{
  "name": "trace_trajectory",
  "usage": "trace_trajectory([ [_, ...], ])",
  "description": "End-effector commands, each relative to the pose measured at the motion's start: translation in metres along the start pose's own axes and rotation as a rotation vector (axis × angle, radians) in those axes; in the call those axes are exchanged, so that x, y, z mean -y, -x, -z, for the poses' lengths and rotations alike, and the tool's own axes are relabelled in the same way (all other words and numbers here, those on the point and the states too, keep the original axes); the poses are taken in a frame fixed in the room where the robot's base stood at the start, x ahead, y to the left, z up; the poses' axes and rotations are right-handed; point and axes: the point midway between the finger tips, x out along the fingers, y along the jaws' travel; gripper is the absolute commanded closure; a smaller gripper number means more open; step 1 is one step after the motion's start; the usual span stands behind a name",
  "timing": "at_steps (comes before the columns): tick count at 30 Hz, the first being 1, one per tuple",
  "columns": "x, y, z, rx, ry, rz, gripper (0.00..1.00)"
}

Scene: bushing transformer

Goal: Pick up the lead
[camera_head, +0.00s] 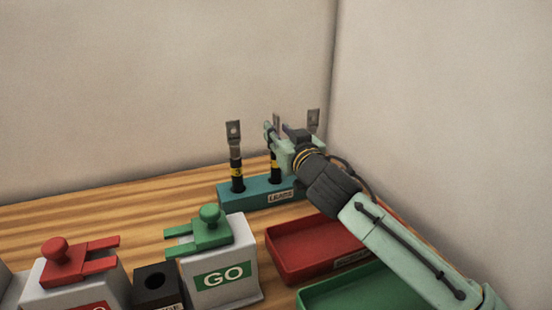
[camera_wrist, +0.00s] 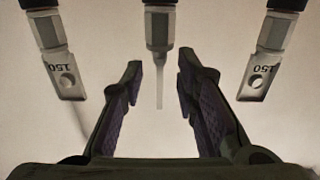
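Three dark leads with grey metal lugs stand upright in a teal rack (camera_head: 229,197) labelled LEADS. The left lead (camera_head: 235,157) is clear of my arm; the right lead's lug (camera_head: 313,120) shows above my wrist. The middle lead (camera_head: 275,172) is partly hidden by my gripper (camera_head: 272,139). In the wrist view my gripper (camera_wrist: 159,72) is open, and the middle lead's lug (camera_wrist: 159,85) appears edge-on between its fingers, with a gap on both sides. The lugs of the other two leads (camera_wrist: 64,78) (camera_wrist: 260,76) are outside the fingers and marked 150.
A red tray (camera_head: 290,262) and a green tray (camera_head: 330,293) lie in front of the rack, under my arm. A grey GO box (camera_head: 238,292) with a green clamp, a black block (camera_head: 155,284) and a red-clamp box (camera_head: 58,290) stand to the left. Walls rise behind and right.

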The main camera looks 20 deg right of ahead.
Motion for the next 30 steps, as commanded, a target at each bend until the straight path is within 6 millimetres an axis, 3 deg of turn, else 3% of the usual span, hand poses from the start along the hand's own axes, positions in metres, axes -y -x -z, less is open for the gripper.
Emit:
trace_trajectory([
  [5, 0.000, -0.021, 0.002, 0.000, 0.000, 0.001, 0.72],
  [13, 0.000, -0.023, 0.000, 0.000, -0.001, 0.000, 0.72],
  [25, 0.000, -0.023, 0.000, 0.000, 0.000, 0.000, 0.99],
  [30, 0.000, -0.023, 0.000, 0.000, 0.000, 0.000, 1.00],
])
